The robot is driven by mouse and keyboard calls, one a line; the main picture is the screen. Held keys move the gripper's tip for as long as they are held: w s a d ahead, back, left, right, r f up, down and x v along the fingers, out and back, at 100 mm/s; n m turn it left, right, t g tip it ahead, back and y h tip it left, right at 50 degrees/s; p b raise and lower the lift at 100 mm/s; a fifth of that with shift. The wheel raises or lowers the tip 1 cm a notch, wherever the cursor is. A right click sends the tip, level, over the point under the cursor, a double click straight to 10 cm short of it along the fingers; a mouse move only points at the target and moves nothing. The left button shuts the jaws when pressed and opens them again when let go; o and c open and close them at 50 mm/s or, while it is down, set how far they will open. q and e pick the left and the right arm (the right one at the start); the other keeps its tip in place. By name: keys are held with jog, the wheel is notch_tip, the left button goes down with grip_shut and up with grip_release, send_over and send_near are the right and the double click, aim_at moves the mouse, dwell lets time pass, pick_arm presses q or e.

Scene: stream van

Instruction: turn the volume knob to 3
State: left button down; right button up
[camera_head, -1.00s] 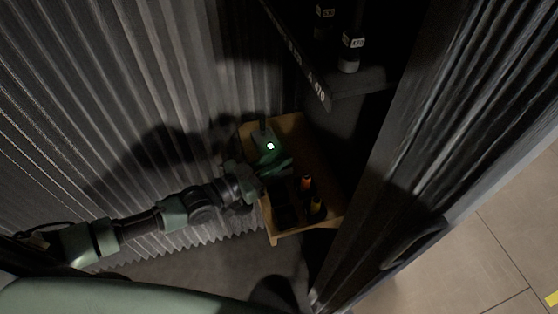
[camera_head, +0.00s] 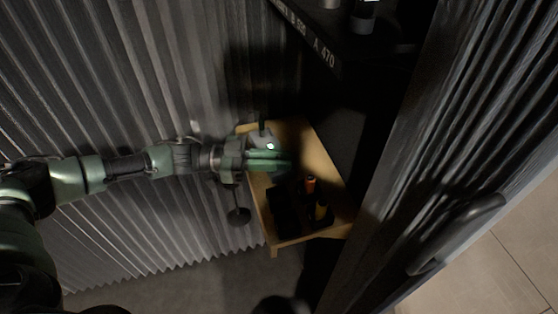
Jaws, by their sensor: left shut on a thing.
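My left gripper (camera_head: 283,160) reaches in from the left over the back of a small wooden table (camera_head: 285,241). Its green fingers are shut at a small pale device (camera_head: 263,140) with a bright spot on it and a dark upright stub at its back. The volume knob itself is hidden by the fingers or too small to make out, and no number can be read. My right gripper is not in view.
Dark bottle-like things with orange parts (camera_head: 320,210) stand on the table close to the gripper, beside a dark box (camera_head: 281,210). A dark shelf (camera_head: 325,55) overhangs at the back. Corrugated curtains (camera_head: 90,90) close in on the left and right.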

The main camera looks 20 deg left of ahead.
pick_arm(q)
jog(key=shift+m+g, duration=0.5)
jog(key=shift+g, duration=0.2)
jog(key=c, duration=1.4)
grip_release()
